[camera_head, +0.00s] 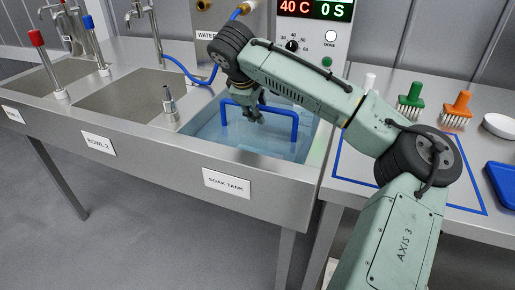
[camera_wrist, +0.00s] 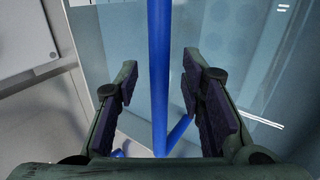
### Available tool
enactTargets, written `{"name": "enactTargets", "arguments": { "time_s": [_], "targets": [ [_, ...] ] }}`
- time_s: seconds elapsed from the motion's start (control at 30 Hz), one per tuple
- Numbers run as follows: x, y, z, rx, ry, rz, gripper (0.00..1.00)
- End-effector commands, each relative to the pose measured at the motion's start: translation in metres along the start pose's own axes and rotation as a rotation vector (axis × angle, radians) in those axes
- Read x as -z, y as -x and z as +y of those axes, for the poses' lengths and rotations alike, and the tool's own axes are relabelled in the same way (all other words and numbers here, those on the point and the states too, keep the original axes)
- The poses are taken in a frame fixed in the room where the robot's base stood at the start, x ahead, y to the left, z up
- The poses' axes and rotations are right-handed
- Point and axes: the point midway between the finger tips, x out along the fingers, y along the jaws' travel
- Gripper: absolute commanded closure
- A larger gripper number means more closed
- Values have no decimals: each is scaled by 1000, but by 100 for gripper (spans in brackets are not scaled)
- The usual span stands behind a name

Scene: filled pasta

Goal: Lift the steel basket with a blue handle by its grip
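The blue handle (camera_head: 271,109) of the basket stands upright above the water in the soak tank (camera_head: 212,140). The steel basket body under it is hard to make out through the water. My gripper (camera_head: 255,112) is over the tank at the handle's top bar, pointing down. In the wrist view, the blue handle (camera_wrist: 158,70) runs between the two dark finger pads. The pads are apart, with a visible gap on each side of the bar, so my gripper is open and not clamped on it.
A control panel (camera_head: 313,40) reading 40 C and 0 S stands behind the tank. Sink bowls (camera_head: 135,92) with taps lie to the left. Green (camera_head: 411,100) and orange (camera_head: 457,110) brushes stand on the right counter, beside a blue-outlined area and a blue tray (camera_head: 503,182).

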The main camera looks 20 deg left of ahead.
Motion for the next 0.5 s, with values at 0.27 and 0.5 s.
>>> {"name": "enactTargets", "arguments": {
  "time_s": [0.27,0.5],
  "targets": [
    [0,0,0,0,0,0,84],
    [0,0,0,0,0,0,100]
  ]
}}
